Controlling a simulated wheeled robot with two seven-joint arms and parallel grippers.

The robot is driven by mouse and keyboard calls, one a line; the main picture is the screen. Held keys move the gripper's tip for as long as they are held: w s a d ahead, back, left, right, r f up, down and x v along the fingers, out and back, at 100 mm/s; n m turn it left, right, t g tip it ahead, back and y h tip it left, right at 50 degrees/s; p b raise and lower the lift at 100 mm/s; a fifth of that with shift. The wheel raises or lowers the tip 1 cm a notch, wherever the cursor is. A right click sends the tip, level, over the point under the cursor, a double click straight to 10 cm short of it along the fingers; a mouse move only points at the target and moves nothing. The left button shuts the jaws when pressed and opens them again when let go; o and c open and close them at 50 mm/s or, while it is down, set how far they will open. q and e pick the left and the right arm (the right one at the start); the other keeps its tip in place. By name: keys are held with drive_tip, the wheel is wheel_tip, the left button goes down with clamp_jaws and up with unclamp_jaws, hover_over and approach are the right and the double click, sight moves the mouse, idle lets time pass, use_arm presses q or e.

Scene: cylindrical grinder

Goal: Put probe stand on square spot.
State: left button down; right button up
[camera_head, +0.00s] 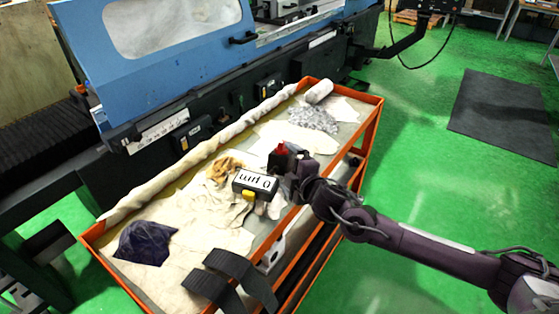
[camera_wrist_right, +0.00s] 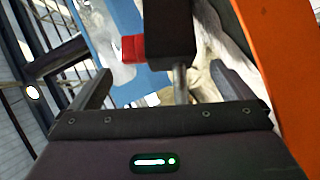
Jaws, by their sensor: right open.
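I cannot pick out the square spot. My left gripper is not in view.
The orange-rimmed cart (camera_head: 365,135) holds crumpled cloths, a dark blue cloth (camera_head: 145,243), a grey speckled rag (camera_head: 313,120) and a white roll (camera_head: 319,91). Dark straps (camera_head: 230,272) lie near its front edge. The blue grinder (camera_head: 150,75) stands behind.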

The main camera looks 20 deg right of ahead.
sight(283, 161)
drive_tip(key=x, duration=0.1)
drive_tip(key=p+x, duration=0.1)
drive_tip(key=x, duration=0.1)
drive_tip(key=shift+w+d+r+p, duration=0.15)
drive_tip(key=shift+r+p, duration=0.1)
drive_tip(key=shift+p, duration=0.05)
drive_tip(key=shift+w+f, duration=0.3)
drive_tip(key=shift+w, duration=0.25)
drive_tip(key=shift+s, duration=0.1)
drive_tip(key=shift+c, duration=0.3)
